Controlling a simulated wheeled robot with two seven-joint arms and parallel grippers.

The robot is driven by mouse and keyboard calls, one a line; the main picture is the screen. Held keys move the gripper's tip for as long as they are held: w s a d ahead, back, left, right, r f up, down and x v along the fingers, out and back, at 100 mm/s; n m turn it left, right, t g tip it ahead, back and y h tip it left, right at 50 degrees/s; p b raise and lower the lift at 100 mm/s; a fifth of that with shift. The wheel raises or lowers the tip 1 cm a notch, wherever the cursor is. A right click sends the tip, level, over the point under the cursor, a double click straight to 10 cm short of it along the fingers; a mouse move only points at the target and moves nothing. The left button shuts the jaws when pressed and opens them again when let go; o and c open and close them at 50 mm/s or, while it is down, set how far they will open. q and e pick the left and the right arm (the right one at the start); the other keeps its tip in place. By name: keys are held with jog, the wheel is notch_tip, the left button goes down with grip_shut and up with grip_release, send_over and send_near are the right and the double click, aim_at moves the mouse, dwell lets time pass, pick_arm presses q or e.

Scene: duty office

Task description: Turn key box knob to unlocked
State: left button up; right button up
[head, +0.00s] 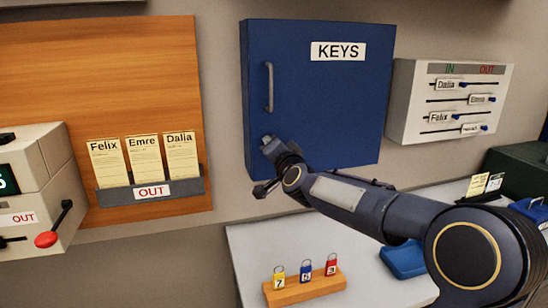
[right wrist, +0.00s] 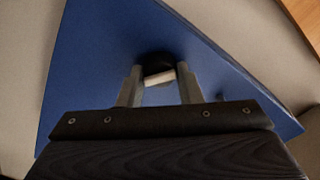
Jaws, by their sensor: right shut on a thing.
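The blue key box (head: 335,95) hangs on the wall with its door closed, a KEYS label and a grey vertical handle (head: 269,87). My right gripper (head: 268,143) is at the lower left of the door, below the handle. In the right wrist view, the black round knob (right wrist: 156,68) with a pale bar across it sits between the two fingers of my right gripper (right wrist: 160,82). The gripper is shut on the knob. My left gripper does not show in either view.
A wooden board (head: 100,80) with an OUT card holder (head: 150,191) is left of the box. An IN/OUT slider panel (head: 450,100) is to the right. Below, a white table (head: 375,286) holds a wooden block (head: 305,289) with three tagged padlocks and a blue tray (head: 404,260).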

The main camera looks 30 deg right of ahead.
jog(key=m+b, duration=0.4)
jog(key=m, duration=0.6)
jog(key=shift+m, duration=0.3)
dwell(0.4)
jog(key=o, duration=1)
jog(key=shift+c, duration=0.2)
jog(key=v, duration=0.8)
